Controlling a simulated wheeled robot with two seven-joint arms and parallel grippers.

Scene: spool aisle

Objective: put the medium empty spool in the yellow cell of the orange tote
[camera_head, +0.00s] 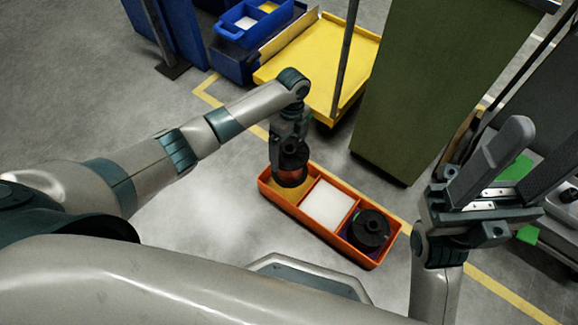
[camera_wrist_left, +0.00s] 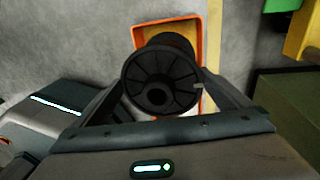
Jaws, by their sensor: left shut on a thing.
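My left gripper (camera_head: 290,145) is shut on a black spool (camera_head: 291,168), with its arm reaching down from above. In the left wrist view the spool (camera_wrist_left: 160,80) sits between the two fingers, its ribbed flange facing the camera. The spool is over the left end of the orange tote (camera_head: 310,223), at the yellow cell (camera_head: 288,193), and hides much of that cell. I cannot tell whether it touches the cell's floor. My right gripper (camera_head: 540,150) is raised at the right with its fingers apart and empty.
The tote's middle cell (camera_head: 326,205) is white and empty. Its right cell, purple, holds another black spool (camera_head: 370,229). Behind stand a yellow platform cart (camera_head: 310,65), blue bins (camera_head: 250,22) and a tall green cabinet (camera_head: 430,90). The floor left of the tote is clear.

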